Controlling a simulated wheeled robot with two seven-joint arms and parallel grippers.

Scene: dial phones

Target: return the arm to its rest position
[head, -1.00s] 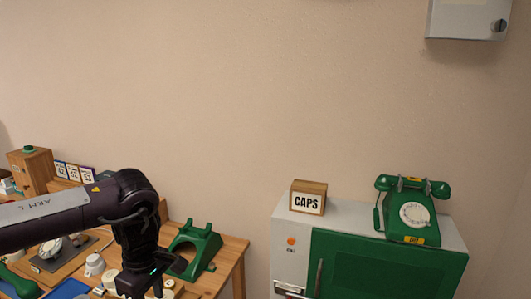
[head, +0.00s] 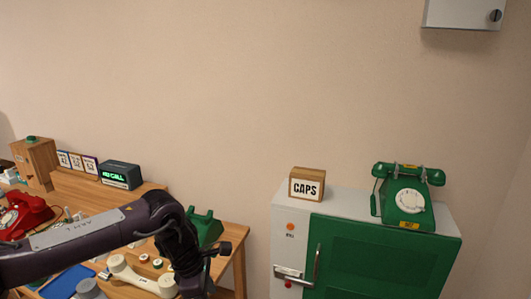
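My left arm comes in from the left, low over the wooden table (head: 232,236). Its wrist bends down at the table's right part, and my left gripper (head: 212,262) is near the lower edge of the view. The fingers are dark and small, and I cannot tell whether they are open or shut. I see nothing clearly held. The arm partly hides a green phone body (head: 205,222) behind the wrist. A cream handset (head: 140,276) lies beside the wrist, to its left. My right gripper is not in view.
A red phone (head: 22,214), a blue mat (head: 66,282) and a display box (head: 120,175) with green lit text are on the table. To the right stands a cabinet (head: 385,262) with a green door, bearing a CAPS box (head: 307,185) and a green phone (head: 408,198). A gap separates table and cabinet.

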